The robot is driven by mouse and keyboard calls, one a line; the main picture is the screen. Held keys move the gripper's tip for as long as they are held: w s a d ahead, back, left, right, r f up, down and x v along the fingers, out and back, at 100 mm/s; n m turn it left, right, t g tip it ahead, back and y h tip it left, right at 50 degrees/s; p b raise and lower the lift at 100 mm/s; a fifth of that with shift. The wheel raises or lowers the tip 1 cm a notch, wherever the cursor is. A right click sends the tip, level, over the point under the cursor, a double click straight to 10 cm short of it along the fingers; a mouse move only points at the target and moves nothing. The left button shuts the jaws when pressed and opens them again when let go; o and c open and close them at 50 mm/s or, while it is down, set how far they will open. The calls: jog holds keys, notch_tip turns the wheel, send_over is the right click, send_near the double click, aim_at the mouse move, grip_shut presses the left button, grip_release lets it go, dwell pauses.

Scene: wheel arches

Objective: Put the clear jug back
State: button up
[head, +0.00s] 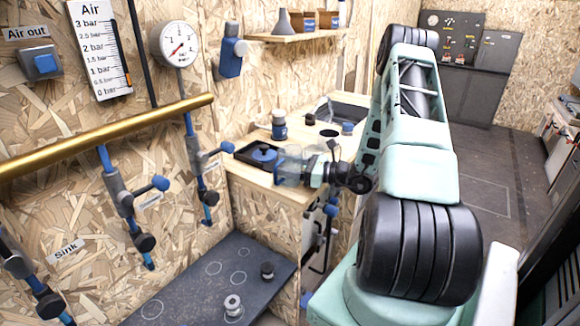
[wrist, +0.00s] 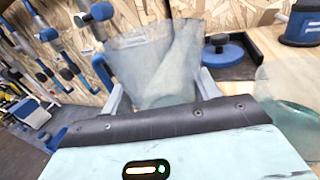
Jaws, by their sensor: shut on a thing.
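The clear jug (wrist: 150,62) is between the two fingers of my gripper (wrist: 160,90) in the wrist view, and the gripper is shut on it. The jug is see-through and looks a little tilted in that view. In the head view the jug (head: 290,163) shows faintly at the end of my arm, over the near edge of the wooden counter. My gripper (head: 316,172) is to its right there. The jug's base is hard to make out, so I cannot tell whether it touches the counter.
A dark tray (head: 240,151) with a blue round lid (head: 264,155) is close behind the jug. Another clear vessel (wrist: 290,95) is at the right in the wrist view. A dark panel (head: 190,290) with white circles holds two small items.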

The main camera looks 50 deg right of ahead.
jog(key=o, duration=1.1)
jog(key=shift+c, duration=0.2)
jog(key=b+v, duration=0.2)
jog(key=v, duration=1)
jog(key=shift+b, duration=0.35)
